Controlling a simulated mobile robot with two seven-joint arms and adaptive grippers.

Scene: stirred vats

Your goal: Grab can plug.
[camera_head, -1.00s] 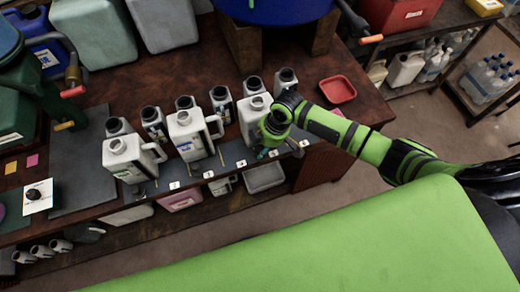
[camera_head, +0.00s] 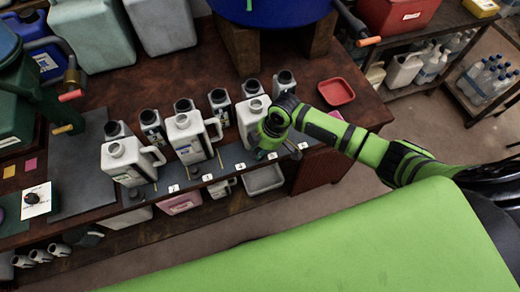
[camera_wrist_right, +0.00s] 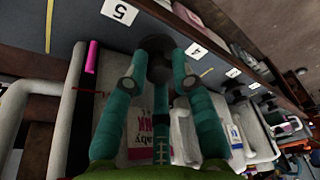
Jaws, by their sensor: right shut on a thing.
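My right gripper (camera_head: 266,152) is at the front edge of the wooden bench, beside the rightmost white can (camera_head: 247,120). In the right wrist view its teal fingers (camera_wrist_right: 158,78) are closed around a dark round plug (camera_wrist_right: 157,50) at the bench edge, near the labels numbered 4 and 5. In the head view the gripper hides the plug. Two more white cans, one in the middle (camera_head: 184,140) and one at the left (camera_head: 122,166), stand along the same edge. My left gripper is not in view.
Several dark-capped bottles (camera_head: 219,100) stand behind the cans. A red tray (camera_head: 336,92) lies at the bench's right end, and a blue vat (camera_head: 272,8) stands at the back. A lower shelf holds a grey bin (camera_head: 264,180) and a pink bin (camera_head: 181,203).

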